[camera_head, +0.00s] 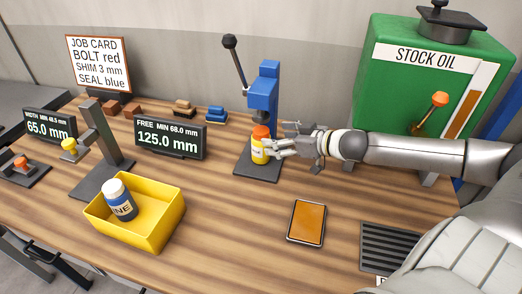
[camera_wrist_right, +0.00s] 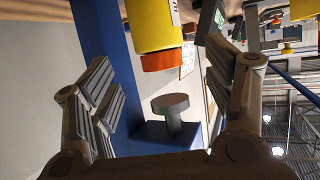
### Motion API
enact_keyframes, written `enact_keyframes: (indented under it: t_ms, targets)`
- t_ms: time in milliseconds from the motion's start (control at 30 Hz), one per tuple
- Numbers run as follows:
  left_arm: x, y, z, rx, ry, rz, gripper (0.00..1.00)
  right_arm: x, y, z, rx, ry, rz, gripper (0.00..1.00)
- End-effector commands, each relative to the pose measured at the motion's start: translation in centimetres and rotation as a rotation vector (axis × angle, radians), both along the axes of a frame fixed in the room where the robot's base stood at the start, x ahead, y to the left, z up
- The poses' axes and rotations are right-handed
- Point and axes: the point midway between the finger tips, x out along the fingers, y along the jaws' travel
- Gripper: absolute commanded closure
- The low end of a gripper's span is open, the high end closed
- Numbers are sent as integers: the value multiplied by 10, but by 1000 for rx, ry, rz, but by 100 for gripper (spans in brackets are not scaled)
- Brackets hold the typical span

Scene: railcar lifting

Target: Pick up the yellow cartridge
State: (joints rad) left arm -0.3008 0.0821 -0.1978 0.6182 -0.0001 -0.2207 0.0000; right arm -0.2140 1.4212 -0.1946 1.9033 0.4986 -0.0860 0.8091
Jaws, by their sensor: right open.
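The yellow cartridge (camera_head: 260,152) with an orange cap stands upright on the dark base of the blue press (camera_head: 263,90). My right gripper (camera_head: 280,138) comes in from the right, open, with its fingers at the cartridge's right side. In the right wrist view the yellow cartridge (camera_wrist_right: 155,22) hangs in from the top edge, cap downward in the picture, between the spread fingers of the right gripper (camera_wrist_right: 155,62). I cannot tell whether a finger touches it. My left gripper is not in view.
A yellow bin (camera_head: 160,232) holds a white and blue cartridge (camera_head: 119,200). An orange-screened device (camera_head: 306,222) lies at the front. A green stock oil tank (camera_head: 400,90) stands behind my right arm. Displays (camera_head: 170,140) and a grey stand (camera_head: 100,140) are at left.

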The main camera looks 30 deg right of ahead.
Motion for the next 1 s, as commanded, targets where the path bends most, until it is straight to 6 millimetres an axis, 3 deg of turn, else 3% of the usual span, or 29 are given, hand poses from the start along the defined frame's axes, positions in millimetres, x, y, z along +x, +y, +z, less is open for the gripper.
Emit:
enact_keyframes:
  t_ms: [167, 767, 1000]
  targets:
    - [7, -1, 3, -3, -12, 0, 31, 7, 0, 0, 3, -3, -5, 26]
    - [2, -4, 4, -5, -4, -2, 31, 23, 8, -9, -1, 0, 1, 26]
    - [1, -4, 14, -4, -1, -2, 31, 34, 10, -13, 3, -2, 0, 26]
